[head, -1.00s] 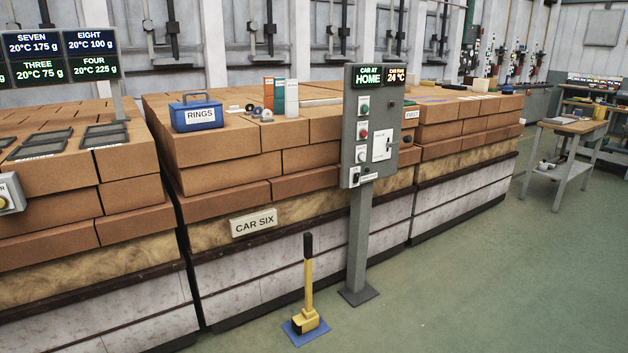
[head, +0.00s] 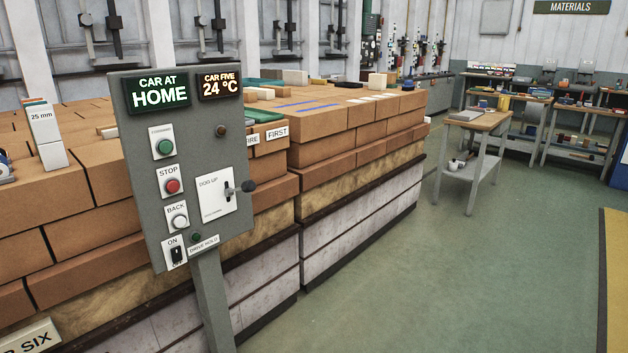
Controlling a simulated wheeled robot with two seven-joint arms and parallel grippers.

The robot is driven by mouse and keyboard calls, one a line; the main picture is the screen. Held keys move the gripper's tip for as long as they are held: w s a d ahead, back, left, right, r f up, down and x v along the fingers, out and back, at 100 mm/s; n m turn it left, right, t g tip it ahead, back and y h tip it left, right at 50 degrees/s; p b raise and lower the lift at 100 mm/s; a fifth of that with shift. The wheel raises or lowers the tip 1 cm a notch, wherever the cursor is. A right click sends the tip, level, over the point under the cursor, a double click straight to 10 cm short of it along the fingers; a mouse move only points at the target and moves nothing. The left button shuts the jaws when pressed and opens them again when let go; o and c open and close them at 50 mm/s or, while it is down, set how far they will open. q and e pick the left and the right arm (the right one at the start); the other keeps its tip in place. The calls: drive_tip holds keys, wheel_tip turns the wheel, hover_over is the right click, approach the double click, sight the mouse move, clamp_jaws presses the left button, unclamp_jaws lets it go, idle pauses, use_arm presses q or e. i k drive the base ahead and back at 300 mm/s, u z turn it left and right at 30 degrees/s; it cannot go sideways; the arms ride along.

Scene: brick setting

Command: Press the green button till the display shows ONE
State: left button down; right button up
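A grey control panel (head: 140,225) stands on a post at the left of the head view. The green button (head: 165,147) sits under a label that seems to read FORWARD. Below it are a red STOP button (head: 172,186) and a white BACK button (head: 179,222). A small green button (head: 196,237) sits beside a DRIVE HOLD label. A lever (head: 238,187) on the right is marked DOG UP. Neither gripper is in view.
Brick-topped cars (head: 330,160) stand behind the panel, with a CAR SIX plate (head: 32,338) at lower left. A wooden-topped trolley (head: 480,122) and workbenches (head: 585,100) stand at the back right. The green floor in the middle and right is clear.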

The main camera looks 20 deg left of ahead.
sight(165, 147)
drive_tip(key=i, duration=2.2)
drive_tip(key=u, duration=2.25)
